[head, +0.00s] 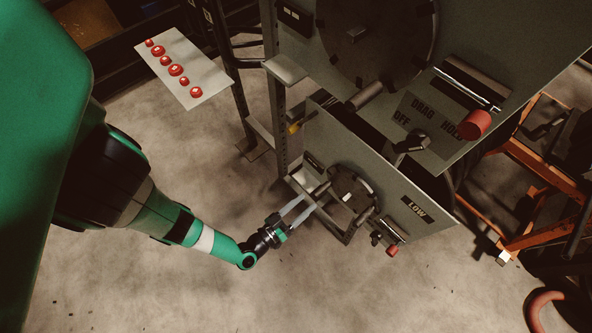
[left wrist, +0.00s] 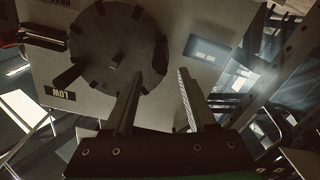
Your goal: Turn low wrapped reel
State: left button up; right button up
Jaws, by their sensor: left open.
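The low reel (head: 352,188) is a dark round disc with blocks around its rim, mounted on the lower grey panel beside a "LOW" label (head: 417,208). In the left wrist view the reel (left wrist: 108,48) fills the upper left, with a "LOW" label (left wrist: 60,92) at its lower left and a dark peg near its left edge. My left gripper (head: 308,204) is open at the reel's left side. My right gripper is not in view.
A larger dark reel (head: 378,35) and a red-ended handle (head: 475,124) are on the upper panel. A smaller red knob (head: 392,251) sits below the low reel. A plate with several red buttons (head: 190,75) stands upper left. An orange frame (head: 555,145) is right. Floor in front is clear.

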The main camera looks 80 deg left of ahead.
pick_arm(q)
jog(key=shift+v, duration=1.55)
